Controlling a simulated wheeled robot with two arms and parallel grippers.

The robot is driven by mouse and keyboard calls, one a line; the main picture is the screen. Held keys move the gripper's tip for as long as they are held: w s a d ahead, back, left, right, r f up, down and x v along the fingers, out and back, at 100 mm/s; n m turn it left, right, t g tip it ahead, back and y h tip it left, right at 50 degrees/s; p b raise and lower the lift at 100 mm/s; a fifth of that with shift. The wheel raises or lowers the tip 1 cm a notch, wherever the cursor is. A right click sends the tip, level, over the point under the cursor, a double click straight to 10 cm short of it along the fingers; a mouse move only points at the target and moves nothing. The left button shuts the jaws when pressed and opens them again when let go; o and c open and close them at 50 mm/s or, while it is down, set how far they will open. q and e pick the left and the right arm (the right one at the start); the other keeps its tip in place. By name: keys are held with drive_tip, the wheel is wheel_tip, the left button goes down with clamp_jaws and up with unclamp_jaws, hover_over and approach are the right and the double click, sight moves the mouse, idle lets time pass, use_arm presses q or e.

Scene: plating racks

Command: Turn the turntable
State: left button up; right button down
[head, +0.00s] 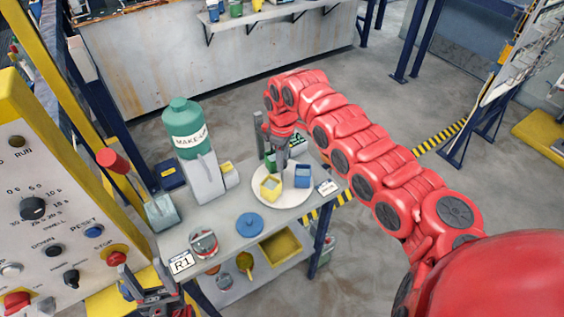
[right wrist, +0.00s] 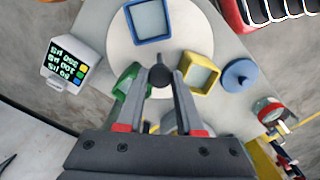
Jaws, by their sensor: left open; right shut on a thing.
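The turntable (head: 286,203) is a round white disc on the grey bench. It carries a yellow square cup (head: 270,187), a blue one (head: 303,175) and a green one (head: 270,160). In the right wrist view the disc (right wrist: 192,32) has a dark knob (right wrist: 160,72) near its middle. My right gripper (right wrist: 162,82) points down over the disc and is shut on this knob, between the cups. Its fingertips are partly hidden in the head view. My left gripper (head: 142,284) is open and empty at the lower left, in front of the bench and away from the turntable.
A green MAKE-UP bottle (head: 184,130) on a grey dispenser stands left of the turntable. A blue lid (head: 250,224) and a round gauge-like item (head: 204,243) lie nearer the front. A control panel (head: 50,200) with knobs fills the left side. A small display (right wrist: 67,67) stands beside the disc.

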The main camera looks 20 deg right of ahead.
drive_tip(key=shift+w+n+b, duration=0.1)
drive_tip(key=shift+n+b, duration=0.25)
drive_tip(key=shift+n, duration=0.15)
drive_tip(key=shift+r, duration=0.1)
idle(0.3)
drive_tip(key=c, duration=0.5)
unclamp_jaws()
drive_tip(key=shift+c, duration=0.2)
